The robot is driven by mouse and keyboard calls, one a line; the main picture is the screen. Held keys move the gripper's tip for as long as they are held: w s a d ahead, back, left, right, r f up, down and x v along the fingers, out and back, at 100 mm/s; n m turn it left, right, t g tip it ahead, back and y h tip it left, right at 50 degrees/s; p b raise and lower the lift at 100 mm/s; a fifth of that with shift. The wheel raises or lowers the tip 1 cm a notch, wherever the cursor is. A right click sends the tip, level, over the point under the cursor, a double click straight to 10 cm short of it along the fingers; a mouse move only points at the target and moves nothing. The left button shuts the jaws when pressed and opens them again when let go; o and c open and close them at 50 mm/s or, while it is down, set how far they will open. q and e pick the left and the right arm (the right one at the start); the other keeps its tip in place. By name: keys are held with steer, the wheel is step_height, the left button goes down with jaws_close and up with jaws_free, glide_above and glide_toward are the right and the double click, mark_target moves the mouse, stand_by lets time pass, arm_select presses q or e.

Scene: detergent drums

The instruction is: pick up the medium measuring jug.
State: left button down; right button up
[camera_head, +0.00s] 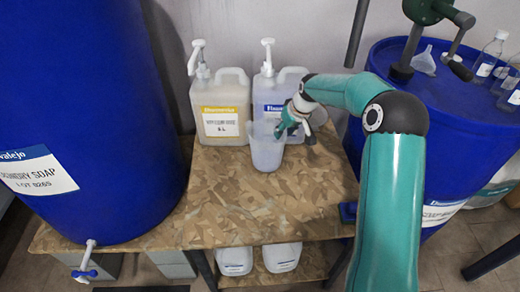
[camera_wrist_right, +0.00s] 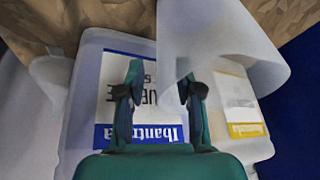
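A translucent, pale measuring jug (camera_head: 266,150) stands upright on the wooden table in front of the two white pump jugs; it is the only measuring jug I can make out. It also shows at the top of the right wrist view (camera_wrist_right: 222,35). My right gripper (camera_head: 288,127) is at the jug's upper right side in the head view. In the wrist view its two fingers (camera_wrist_right: 160,75) are apart, one on each side of the jug's near edge. I cannot tell whether either finger touches it. My left gripper is not in view.
A yellow-labelled pump jug (camera_head: 222,105) and a blue-labelled pump jug (camera_head: 268,90) stand close behind. Large blue drums stand at left (camera_head: 85,110) and right (camera_head: 450,110). The right drum carries a funnel (camera_head: 424,62) and bottles. The table front (camera_head: 240,215) is clear.

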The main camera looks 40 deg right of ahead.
steer(key=x, duration=0.4)
steer(key=shift+w+a, duration=0.1)
jaws_close()
